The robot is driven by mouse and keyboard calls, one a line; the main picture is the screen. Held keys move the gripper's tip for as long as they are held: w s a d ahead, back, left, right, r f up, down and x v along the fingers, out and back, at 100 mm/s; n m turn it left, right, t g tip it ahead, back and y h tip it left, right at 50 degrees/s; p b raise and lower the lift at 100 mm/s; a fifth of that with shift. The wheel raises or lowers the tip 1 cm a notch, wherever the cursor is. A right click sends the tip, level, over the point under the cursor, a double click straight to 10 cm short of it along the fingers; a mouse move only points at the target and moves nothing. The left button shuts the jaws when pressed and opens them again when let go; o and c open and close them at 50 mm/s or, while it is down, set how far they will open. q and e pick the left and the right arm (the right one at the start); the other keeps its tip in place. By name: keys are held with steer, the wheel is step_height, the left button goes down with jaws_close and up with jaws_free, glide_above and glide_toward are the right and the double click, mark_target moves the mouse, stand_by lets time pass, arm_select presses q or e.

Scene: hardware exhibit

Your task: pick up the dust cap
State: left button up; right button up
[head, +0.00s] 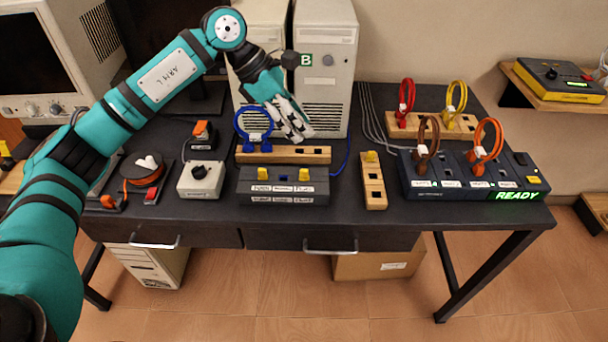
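Small yellow plugs that look like dust caps stand in several places. One yellow cap (371,156) is at the far end of a narrow wooden block (375,190). Two more, a left cap (263,174) and a right cap (304,174), sit on a dark grey labelled box (285,198). I cannot tell which one the task means. My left gripper (297,134) hangs above the back of the table, just right of a blue cable loop (254,130) and above a long wooden rack (300,155). Its fingers point down; their gap is unclear. My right gripper is not in view.
Two beige computer towers (326,40) stand behind the gripper. A dark device (470,185) reading READY, with brown and orange cable loops, is at right. Behind it, a wooden rack (400,130) holds red and yellow loops. A white switch box (200,182) stands left.

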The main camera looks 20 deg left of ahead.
arm_select(q)
steer(key=a+y, duration=0.2)
steer(key=a, duration=0.4)
steer(key=p, duration=0.2)
glide_above(303, 170)
steer(key=a, duration=0.2)
steer(key=shift+y, duration=0.3)
steer(key=f, duration=1)
steer(key=shift+s+d, duration=0.1)
steer(key=shift+s, duration=0.25)
steer(key=p+x, duration=0.1)
steer(key=x, duration=0.4)
steer(key=shift+p, duration=0.4)
steer(key=shift+f, duration=0.3)
steer(key=shift+c, duration=0.4)
steer(key=c, duration=0.7)
